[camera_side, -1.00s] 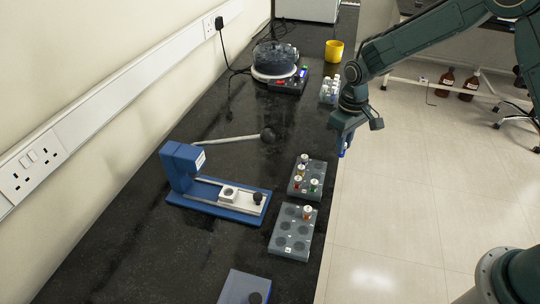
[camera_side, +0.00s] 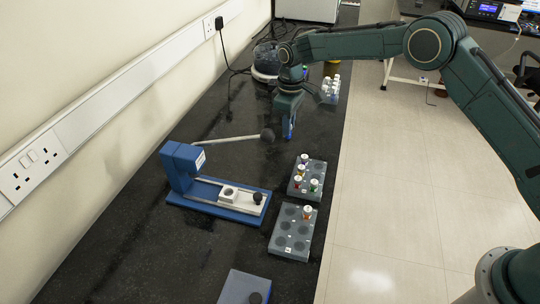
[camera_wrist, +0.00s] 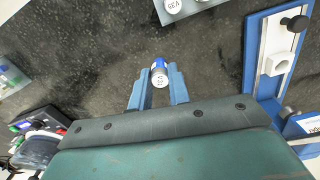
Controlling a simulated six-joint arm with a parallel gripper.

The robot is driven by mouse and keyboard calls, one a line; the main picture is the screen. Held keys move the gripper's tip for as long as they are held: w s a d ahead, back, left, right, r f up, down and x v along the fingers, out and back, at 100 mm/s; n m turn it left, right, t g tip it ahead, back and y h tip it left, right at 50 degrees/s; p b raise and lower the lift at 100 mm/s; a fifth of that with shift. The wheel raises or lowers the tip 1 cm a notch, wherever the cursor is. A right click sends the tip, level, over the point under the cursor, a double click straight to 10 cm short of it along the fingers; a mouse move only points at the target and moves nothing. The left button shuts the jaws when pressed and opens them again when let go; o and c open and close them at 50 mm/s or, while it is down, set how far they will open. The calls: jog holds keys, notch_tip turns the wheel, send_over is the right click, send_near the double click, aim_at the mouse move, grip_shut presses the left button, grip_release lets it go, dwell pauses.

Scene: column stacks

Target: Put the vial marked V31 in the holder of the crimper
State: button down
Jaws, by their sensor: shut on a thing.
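My gripper (camera_side: 288,134) is shut on a vial and holds it above the black bench, behind the crimper's lever knob. In the wrist view the vial (camera_wrist: 159,74) sits between the blue fingertips, with a pale cap and a blue band; its mark is small and turned, so I cannot read it surely. The blue crimper (camera_side: 180,166) stands on the bench to the left and nearer the camera. Its white slide carries the holder (camera_side: 229,192), which looks empty. The holder also shows at the right of the wrist view (camera_wrist: 279,64).
Two grey racks, a farther one (camera_side: 297,189) with several vials and a nearer one (camera_side: 290,244) with one vial, stand right of the crimper. The crimper's lever (camera_side: 235,138) sticks out toward my gripper. A white-capped vial group (camera_side: 331,88) stands farther back.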

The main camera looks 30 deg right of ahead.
jog(key=w+a+r+n, duration=0.1)
jog(key=w+a+n, duration=0.2)
jog(key=a, duration=0.6)
jog(key=shift+w+a+r+n, duration=0.15)
jog(key=shift+w+a+n, duration=0.05)
jog(key=shift+n, duration=0.6)
jog(key=shift+f, duration=4)
jog(key=shift+f, duration=0.1)
jog(key=c, duration=1.3)
grip_release()
